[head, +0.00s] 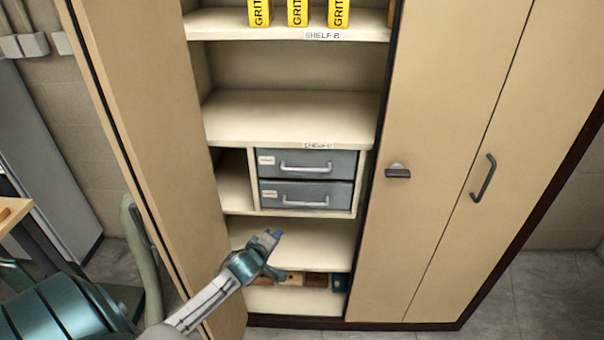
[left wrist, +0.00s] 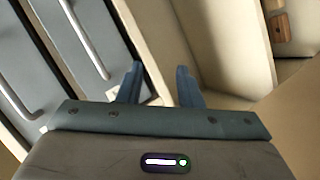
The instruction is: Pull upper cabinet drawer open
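The upper cabinet drawer (head: 340,163) is grey with a pale bar handle (head: 306,168) and a small white label. It sits flush above a second grey drawer (head: 276,194) with a like handle. Both look shut. My left gripper (head: 272,250) is in front of the cabinet, lower than the drawers and apart from them. In the left wrist view the left gripper (left wrist: 160,84) has its two fingers spread with nothing between them. That view shows both drawers slanted at the upper left, with their bar handles. My right gripper is in neither view.
The left cabinet door (head: 150,110) stands open beside my left arm. The right doors (head: 440,150) look shut. Shelves (head: 290,115) lie above the drawers, and yellow grit boxes (head: 297,12) stand at the top. Small blocks (head: 316,281) lie on the bottom shelf.

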